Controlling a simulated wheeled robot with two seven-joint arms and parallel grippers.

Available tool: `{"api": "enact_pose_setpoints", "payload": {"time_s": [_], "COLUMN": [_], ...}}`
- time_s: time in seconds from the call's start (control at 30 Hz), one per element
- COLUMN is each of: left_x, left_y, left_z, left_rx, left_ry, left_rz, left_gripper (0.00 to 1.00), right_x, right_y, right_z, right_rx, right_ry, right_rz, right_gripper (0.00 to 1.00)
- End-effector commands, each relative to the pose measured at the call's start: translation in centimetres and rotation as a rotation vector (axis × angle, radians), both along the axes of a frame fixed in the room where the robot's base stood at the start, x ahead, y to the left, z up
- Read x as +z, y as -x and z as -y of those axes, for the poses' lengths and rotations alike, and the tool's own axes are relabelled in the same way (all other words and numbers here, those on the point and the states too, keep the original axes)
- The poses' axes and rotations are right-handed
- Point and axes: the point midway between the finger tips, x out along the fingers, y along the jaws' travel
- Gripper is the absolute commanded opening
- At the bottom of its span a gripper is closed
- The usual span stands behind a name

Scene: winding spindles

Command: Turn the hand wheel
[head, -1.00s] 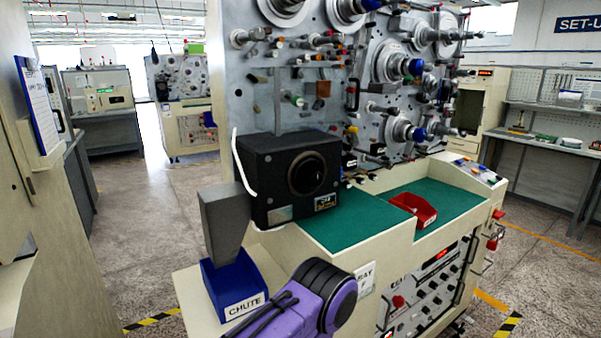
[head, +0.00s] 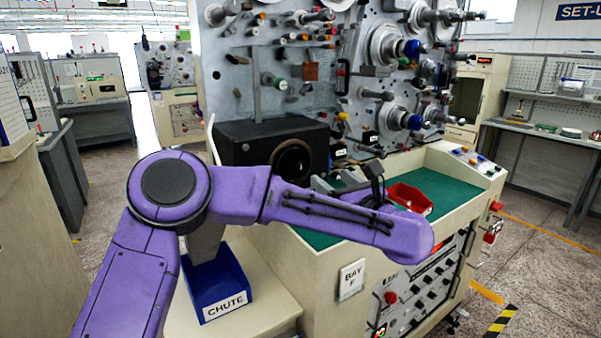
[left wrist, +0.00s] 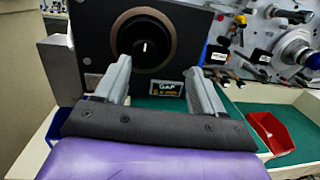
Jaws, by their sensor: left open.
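The hand wheel is a round black knob with a brownish rim on the front of a black box (head: 240,140). In the head view the wheel (head: 291,158) shows, its lower edge hidden by my purple arm. In the left wrist view the wheel (left wrist: 142,40) faces me, with a short white mark standing upright near its middle. My left gripper (left wrist: 158,72) is open and empty, its two fingers pointing toward the box, apart from the wheel as far as I can see. In the head view the left gripper (head: 342,181) is partly hidden behind its own wrist. My right gripper is not visible.
A small gap display (left wrist: 167,88) sits below and right of the wheel. A red bin (head: 410,198) stands on the green worktop (head: 455,190). A blue chute bin (head: 215,285) is below the box. Spindles crowd the panel above.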

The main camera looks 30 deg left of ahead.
Motion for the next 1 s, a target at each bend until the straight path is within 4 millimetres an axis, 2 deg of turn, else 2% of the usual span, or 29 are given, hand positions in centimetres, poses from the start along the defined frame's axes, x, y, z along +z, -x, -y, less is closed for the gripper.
{"api": "enact_pose_setpoints", "payload": {"time_s": [0.07,0.17,0.27,0.5,0.6,0.77,1.0], "left_x": [-0.1,-0.3,-0.2,-0.2,-0.3,-0.5,-0.6], "left_y": [0.8,1.0,0.5,-1.5,-2.2,-2.7,-2.8], "left_z": [-0.7,-1.3,-2.8,-7.8,-9.4,-10.5,-10.7], "left_rx": [0.056,0.087,0.092,0.093,0.091,0.087,0.086], "left_ry": [0.120,0.182,0.189,0.184,0.183,0.179,0.179], "left_rz": [0.120,0.184,0.189,0.181,0.184,0.182,0.184], "left_gripper": [0.69,0.69,0.69,0.69,0.69,0.69,0.69], "right_x": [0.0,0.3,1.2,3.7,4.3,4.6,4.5], "right_y": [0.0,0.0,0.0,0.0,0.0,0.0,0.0], "right_z": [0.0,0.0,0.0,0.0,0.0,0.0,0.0], "right_rx": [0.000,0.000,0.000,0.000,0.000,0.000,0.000], "right_ry": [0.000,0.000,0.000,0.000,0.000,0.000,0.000], "right_rz": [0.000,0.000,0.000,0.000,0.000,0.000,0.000], "right_gripper": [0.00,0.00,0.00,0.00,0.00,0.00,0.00]}}
